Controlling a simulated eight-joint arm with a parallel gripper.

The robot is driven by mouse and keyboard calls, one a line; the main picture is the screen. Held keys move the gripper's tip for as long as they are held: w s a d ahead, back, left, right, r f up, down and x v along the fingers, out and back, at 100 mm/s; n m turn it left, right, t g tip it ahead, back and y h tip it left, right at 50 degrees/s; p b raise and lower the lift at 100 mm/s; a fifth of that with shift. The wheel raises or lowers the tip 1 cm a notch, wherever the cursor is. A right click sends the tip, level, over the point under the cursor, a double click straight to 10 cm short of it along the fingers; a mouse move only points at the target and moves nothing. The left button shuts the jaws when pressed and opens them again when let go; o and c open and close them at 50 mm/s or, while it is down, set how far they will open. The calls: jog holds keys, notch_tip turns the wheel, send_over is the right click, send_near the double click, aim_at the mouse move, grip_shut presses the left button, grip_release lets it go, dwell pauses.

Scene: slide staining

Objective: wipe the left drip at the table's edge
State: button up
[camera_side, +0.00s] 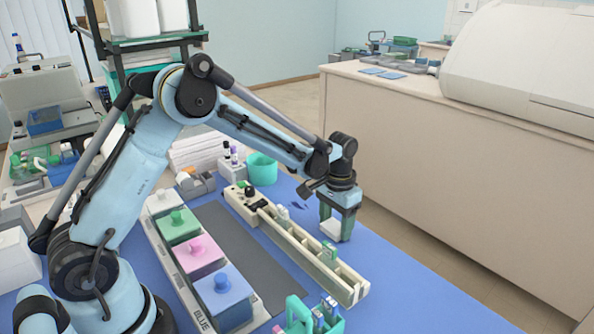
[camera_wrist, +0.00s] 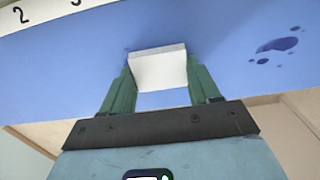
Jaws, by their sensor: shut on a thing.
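My gripper (camera_wrist: 160,85) is shut on a white pad (camera_wrist: 160,70), held between its two green fingers. In the side view my gripper (camera_side: 340,208) holds the pad (camera_side: 331,230) low at the blue table's far edge. The pad is at or just above the surface; I cannot tell if it touches. A dark blue drip (camera_wrist: 282,44) with small spots lies to the right of the pad in the wrist view, apart from it. In the side view dark marks (camera_side: 298,206) show left of my gripper. Any mark under the pad is hidden.
A long cream rack (camera_side: 352,287) with slides runs beside my gripper. A teal cup (camera_side: 262,168) stands at the back. Lidded staining pots, with a blue one (camera_side: 224,298), stand in a tray on the left. The blue table (camera_side: 400,285) is clear at the right front.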

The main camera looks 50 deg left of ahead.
jog(key=shift+d, duration=2.05)
notch_tip(320, 180, up, 8)
jog(key=s+a+r, duration=0.3)
jog(key=s+a, duration=0.4)
send_over(222, 222)
notch_tip(222, 222, down, 6)
jog(key=shift+f, duration=2.25)
jog(key=shift+f, duration=0.1)
